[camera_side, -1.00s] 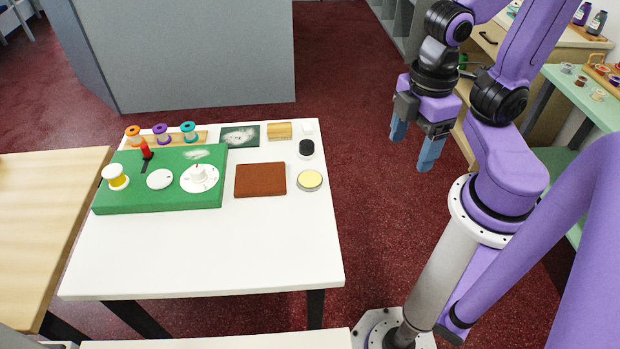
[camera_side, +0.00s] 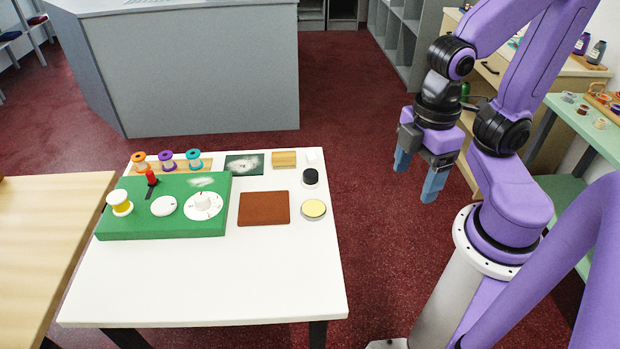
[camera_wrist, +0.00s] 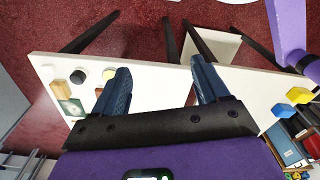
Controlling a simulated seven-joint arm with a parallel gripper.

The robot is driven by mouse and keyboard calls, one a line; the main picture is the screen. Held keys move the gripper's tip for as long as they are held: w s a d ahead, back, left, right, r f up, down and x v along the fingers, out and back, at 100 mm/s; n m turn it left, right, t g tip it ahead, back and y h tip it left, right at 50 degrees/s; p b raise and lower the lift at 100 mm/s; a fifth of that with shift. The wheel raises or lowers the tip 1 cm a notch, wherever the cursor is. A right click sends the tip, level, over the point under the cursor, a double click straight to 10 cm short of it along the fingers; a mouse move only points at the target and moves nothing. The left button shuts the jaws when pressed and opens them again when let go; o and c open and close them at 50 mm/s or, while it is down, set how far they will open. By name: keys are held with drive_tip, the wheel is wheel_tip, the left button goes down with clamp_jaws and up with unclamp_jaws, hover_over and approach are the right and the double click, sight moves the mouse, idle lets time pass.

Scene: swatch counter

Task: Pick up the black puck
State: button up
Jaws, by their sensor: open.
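The black puck (camera_side: 310,176) is a small round piece with a dark top and a pale lower part. It sits near the right edge of the white table (camera_side: 200,285) in the side view. It also shows in the wrist view as a dark round spot (camera_wrist: 78,77) on the left. My gripper (camera_side: 418,176) hangs in the air to the right of the table, clear of the puck. Its two blue fingers are apart with nothing between them, as the wrist view also shows (camera_wrist: 160,70).
Near the puck are a yellow-topped round tin (camera_side: 313,209), a brown pad (camera_side: 263,208), a wooden block (camera_side: 284,159) and a small white cube (camera_side: 311,156). A green board (camera_side: 135,222) with knobs and spools fills the left. The table's front is bare.

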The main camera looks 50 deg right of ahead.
idle(0.4)
drive_tip(key=n+h, duration=0.2)
drive_tip(key=n, duration=0.6)
hover_over(311, 172)
drive_tip(key=a, duration=0.3)
wheel_tip(311, 172, down, 2)
drive_tip(key=f, duration=0.4)
drive_tip(key=d+f, duration=0.1)
drive_tip(key=f, duration=0.6)
drive_tip(key=shift+d+f, duration=0.25)
drive_tip(key=shift+d, duration=0.05)
drive_tip(key=f, duration=0.2)
drive_tip(key=d+f, duration=0.1)
drive_tip(key=f, duration=0.1)
drive_tip(key=shift+d, duration=0.1)
drive_tip(key=shift+f, duration=0.6)
drive_tip(key=c, duration=1.1)
